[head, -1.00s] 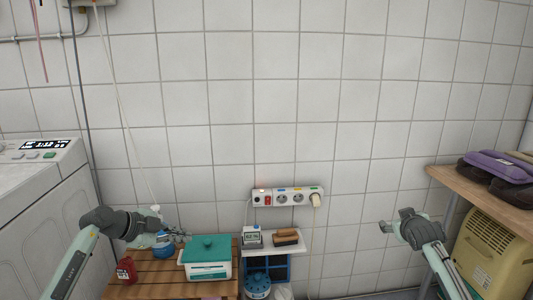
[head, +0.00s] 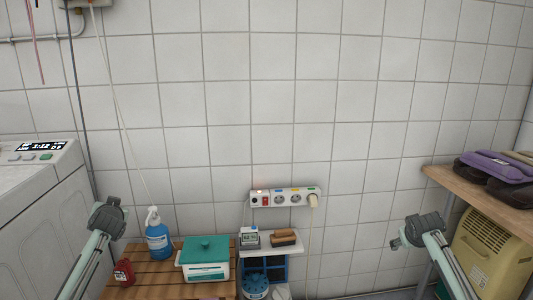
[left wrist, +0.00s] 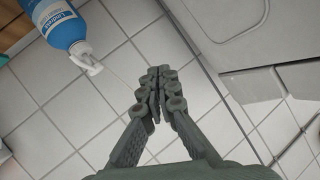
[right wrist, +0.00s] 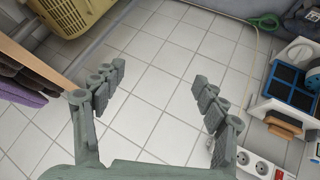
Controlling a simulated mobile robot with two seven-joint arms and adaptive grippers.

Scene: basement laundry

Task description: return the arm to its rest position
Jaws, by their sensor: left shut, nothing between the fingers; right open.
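My left arm comes in at the lower left of the head view, with its wrist joint raised between the washing machine and the wooden slatted table. My left gripper (left wrist: 158,88) is shut and empty in the left wrist view, its fingertips together. My right arm stands at the right of the head view, left of the wooden shelf. My right gripper (right wrist: 160,95) is open and empty in the right wrist view, its fingers wide apart. In the head view my right gripper (head: 394,244) shows only partly, and my left gripper is hard to make out.
A blue spray bottle (head: 158,240), a red bottle (head: 124,271) and a teal-lidded box (head: 205,268) stand on the slatted table (head: 152,283). The washing machine (head: 50,215) is at left. A power strip (head: 284,198) is on the wall. The wooden shelf (head: 455,188) is at right.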

